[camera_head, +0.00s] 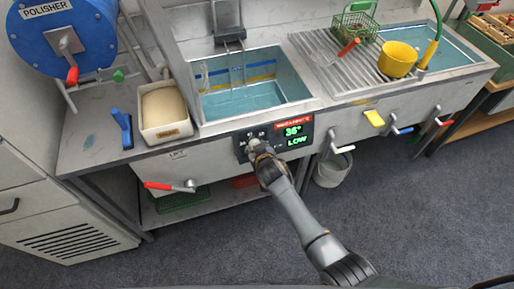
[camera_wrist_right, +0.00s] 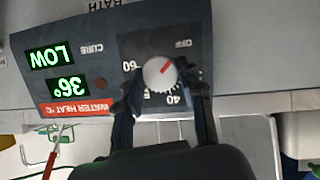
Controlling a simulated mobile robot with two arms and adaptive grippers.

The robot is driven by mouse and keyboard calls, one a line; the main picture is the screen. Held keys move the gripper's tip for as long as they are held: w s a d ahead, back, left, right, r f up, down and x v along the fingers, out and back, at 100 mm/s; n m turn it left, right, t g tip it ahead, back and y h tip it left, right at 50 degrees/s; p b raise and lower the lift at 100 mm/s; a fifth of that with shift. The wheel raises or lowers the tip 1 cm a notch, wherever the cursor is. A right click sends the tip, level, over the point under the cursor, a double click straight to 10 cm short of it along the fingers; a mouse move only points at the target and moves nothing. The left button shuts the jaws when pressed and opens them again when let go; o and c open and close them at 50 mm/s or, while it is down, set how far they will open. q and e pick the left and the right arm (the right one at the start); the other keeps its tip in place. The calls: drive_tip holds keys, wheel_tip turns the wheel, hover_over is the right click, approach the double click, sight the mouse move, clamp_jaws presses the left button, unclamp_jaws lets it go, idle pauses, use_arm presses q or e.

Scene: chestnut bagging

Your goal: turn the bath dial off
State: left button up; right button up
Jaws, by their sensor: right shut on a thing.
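The bath dial (camera_wrist_right: 158,76) is a round white knob with a red pointer mark, upside down in the right wrist view. The red mark slants toward the OFF lettering, between it and the middle of the knob. My right gripper (camera_wrist_right: 160,88) has a finger on each side of the dial and is shut on it. In the head view the right gripper (camera_head: 256,152) covers most of the dial. The dark control panel (camera_head: 241,140) shows green 36° and LOW on its display (camera_head: 295,135). My left gripper is in neither view.
The water bath (camera_head: 255,95) lies behind the panel. A red-handled lever (camera_head: 160,186) sticks out of the front at left, and a white-handled one (camera_head: 342,149) at right. A grey bucket (camera_head: 333,170) stands below. The floor in front is clear.

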idle(0.5)
drive_tip(key=o, duration=1.2)
drive_tip(key=shift+c, duration=0.2)
drive_tip(key=shift+s, duration=0.1)
drive_tip(key=v, duration=1.2)
